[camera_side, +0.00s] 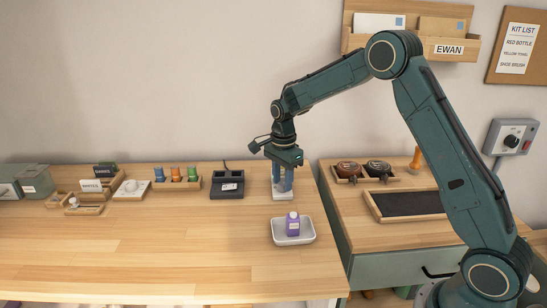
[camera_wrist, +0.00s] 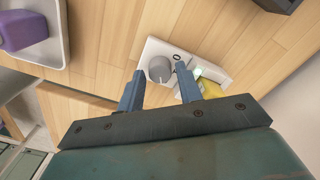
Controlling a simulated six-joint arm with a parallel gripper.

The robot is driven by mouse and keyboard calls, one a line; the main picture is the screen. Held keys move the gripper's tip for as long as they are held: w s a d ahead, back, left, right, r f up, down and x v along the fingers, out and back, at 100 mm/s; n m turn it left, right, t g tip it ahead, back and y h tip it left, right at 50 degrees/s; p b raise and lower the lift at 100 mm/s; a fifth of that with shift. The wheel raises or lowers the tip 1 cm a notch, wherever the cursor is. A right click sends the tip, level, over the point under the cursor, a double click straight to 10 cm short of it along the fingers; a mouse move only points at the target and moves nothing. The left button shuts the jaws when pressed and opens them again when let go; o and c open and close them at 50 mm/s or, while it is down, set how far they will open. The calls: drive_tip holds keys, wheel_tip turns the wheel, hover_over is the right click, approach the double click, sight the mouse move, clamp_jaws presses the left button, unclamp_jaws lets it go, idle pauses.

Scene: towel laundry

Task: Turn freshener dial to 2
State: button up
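The freshener is a small white unit (camera_side: 283,195) on the wooden table, under my gripper in the side view. In the wrist view its white plate (camera_wrist: 150,48) carries a round grey dial (camera_wrist: 160,69), with a small dark mark beside it. The dial's setting cannot be read. My gripper (camera_wrist: 160,75) is open, pointing down, with its blue fingers on either side of the dial in the picture and a gap to each side. In the side view my gripper (camera_side: 283,186) hides most of the unit. I cannot tell how far the fingertips are above the plate.
A white tray (camera_side: 303,239) with a purple bottle (camera_side: 293,224) stands in front of the unit. A black device (camera_side: 227,184) stands to its left. A lower counter with stamps and a black pad (camera_side: 400,204) lies to the right. The front left table is clear.

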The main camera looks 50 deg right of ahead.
sight(283, 184)
wheel_tip(283, 184, up, 13)
drive_tip(key=shift+r, duration=0.2)
idle(0.4)
idle(0.3)
drive_tip(key=s+a+r+n+t, duration=0.1)
drive_tip(key=s+a+r+n, duration=0.3)
drive_tip(key=s, duration=0.4)
drive_tip(key=s+a+r+n+t, duration=0.2)
drive_tip(key=s+r+n, duration=0.35)
drive_tip(key=s, duration=0.35)
drive_tip(key=s+a+f+n+t, duration=0.1)
drive_tip(key=s+f+n, duration=0.1)
drive_tip(key=s+n, duration=0.3)
drive_tip(key=s+a+f+n+t, duration=0.1)
drive_tip(key=s+f+n, duration=0.2)
drive_tip(key=s, duration=0.7)
drive_tip(key=shift+s+f+n+t, duration=0.15)
drive_tip(key=shift+s+n+t, duration=0.2)
drive_tip(key=shift+n, duration=0.7)
drive_tip(key=shift+a, duration=0.1)
